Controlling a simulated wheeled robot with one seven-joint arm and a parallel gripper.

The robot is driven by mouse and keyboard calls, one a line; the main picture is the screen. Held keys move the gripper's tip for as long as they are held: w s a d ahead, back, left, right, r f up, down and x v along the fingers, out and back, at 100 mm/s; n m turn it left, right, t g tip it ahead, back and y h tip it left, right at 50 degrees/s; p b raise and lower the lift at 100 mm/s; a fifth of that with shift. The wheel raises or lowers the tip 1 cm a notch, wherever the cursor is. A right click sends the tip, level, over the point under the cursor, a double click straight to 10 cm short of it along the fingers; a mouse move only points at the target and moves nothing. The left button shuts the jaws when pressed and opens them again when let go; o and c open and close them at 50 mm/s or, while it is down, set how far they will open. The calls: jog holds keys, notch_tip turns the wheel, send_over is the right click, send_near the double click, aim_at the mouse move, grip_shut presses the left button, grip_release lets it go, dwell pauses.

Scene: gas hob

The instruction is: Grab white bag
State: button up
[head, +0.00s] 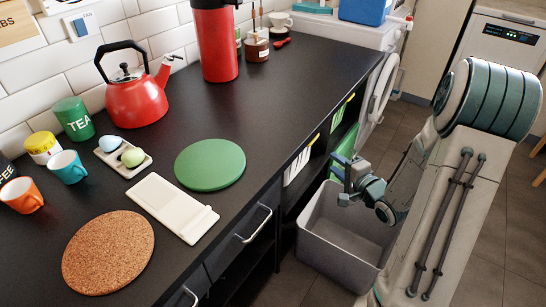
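A white item with a yellow edge (298,165), which may be the white bag, shows partly in the open shelving under the black counter. Most of it is hidden by the counter edge, so its shape is unclear. My gripper (341,186) is in front of the shelving, above the grey bin and to the right of the white item. Its two fingers look spread apart, with nothing visible between them. It is not touching the white item.
An open grey bin (345,242) stands on the floor below my gripper. Green items (346,165) sit in the shelving behind it. A white front-loading machine (381,88) has its round door open. The counter (270,100) holds a red kettle (136,100) and several other things.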

jog(key=w+a+f+m+y+b, duration=0.1)
jog(key=w+a+f+b, duration=0.1)
jog(key=w+a+b, duration=0.2)
jog(key=w+a, duration=0.3)
jog(key=w, duration=0.4)
jog(key=shift+a+f+t, duration=0.15)
jog(key=shift+f+t, duration=0.15)
jog(key=shift+t, duration=0.1)
grip_shut()
